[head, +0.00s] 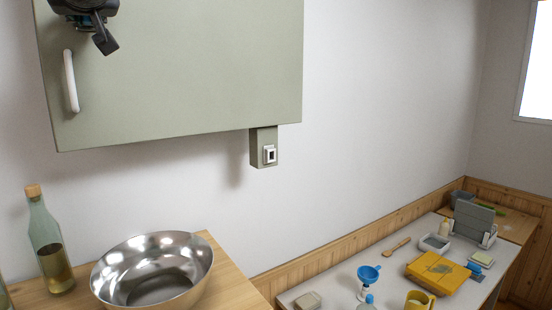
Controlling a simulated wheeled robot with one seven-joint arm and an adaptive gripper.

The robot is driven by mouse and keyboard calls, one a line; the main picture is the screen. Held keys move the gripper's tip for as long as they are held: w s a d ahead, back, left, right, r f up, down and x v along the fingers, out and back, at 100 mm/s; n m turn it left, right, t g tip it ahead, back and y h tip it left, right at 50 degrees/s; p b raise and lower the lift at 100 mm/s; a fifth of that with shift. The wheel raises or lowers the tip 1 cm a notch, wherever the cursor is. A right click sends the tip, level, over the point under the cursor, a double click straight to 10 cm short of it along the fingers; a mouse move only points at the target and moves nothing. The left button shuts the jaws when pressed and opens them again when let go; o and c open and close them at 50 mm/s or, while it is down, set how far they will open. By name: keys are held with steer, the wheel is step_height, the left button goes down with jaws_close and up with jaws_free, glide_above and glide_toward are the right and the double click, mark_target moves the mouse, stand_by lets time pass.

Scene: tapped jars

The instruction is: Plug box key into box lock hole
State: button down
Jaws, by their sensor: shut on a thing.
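My gripper (100,36) shows at the top left edge of the head view, in front of the grey-green cabinet. It is dark and partly cut off by the frame. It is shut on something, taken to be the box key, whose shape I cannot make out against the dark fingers. The box lock hole (270,154) is a small dark opening in a white frame. It sits on the front of a grey-green block (263,136) under the cabinet's lower right edge. My gripper is well to the left of the hole and higher in the picture, apart from it.
The cabinet (200,75) has a white handle (71,81). A metal bowl (152,266) and a corked bottle (48,245) stand on the wooden counter below. A lower white table (375,265) at right holds a blue funnel (369,273) and a yellow case (438,272). Space before the hole looks clear.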

steer(key=c, duration=1)
jaws_free()
steer(key=shift+c, duration=0.2)
steer(key=shift+v, duration=2.4)
